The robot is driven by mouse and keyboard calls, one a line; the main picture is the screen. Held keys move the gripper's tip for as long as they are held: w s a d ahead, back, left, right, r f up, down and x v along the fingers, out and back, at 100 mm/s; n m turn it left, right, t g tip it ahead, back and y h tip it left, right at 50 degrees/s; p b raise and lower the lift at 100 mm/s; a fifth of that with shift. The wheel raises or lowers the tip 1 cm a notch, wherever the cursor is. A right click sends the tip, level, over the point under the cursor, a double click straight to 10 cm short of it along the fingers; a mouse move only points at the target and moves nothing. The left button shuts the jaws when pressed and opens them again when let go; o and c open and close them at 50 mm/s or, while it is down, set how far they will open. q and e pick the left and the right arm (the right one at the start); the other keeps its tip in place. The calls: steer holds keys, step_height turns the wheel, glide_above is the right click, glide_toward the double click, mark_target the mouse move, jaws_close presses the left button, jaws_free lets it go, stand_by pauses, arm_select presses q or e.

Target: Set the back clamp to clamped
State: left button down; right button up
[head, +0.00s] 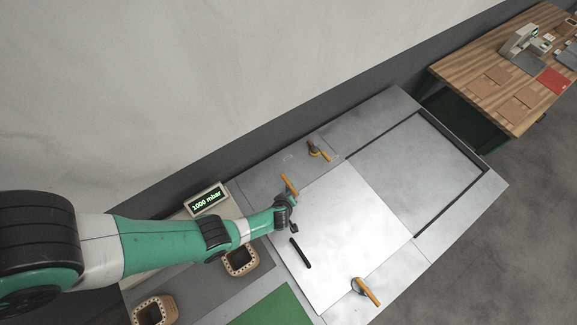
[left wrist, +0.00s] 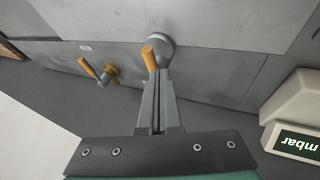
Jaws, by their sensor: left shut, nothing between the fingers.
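The back clamp's orange handle (head: 289,184) shows at the back edge of the silver lid (head: 350,225), just beyond my left gripper (head: 293,201). In the left wrist view the handle (left wrist: 150,57) stands at the fingertips of my left gripper (left wrist: 160,75), beside its round grey base (left wrist: 163,46). The gripper's fingers are together with nothing between them. I cannot tell whether they touch the handle. In the head view the gripper hides the clamp's base. A front clamp (head: 359,286) with an orange handle sits at the lid's near edge.
A brass valve with an orange lever (head: 315,150) stands behind the lid; it also shows in the left wrist view (left wrist: 101,73). A black bar handle (head: 300,253) is on the lid. A display (head: 206,199) reads 1000 mbar. Two coil frames (head: 240,262) lie at the left.

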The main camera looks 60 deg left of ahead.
arm_select(q)
steer(key=p+v, duration=0.2)
steer(key=v, duration=0.4)
steer(key=shift+p, duration=0.4)
arm_select(e)
steer(key=r, duration=0.4)
steer(key=shift+s+a+r, duration=0.1)
steer(key=shift+s+r, duration=0.05)
steer(key=shift+s, duration=0.05)
arm_select(q)
steer(key=shift+r, duration=0.1)
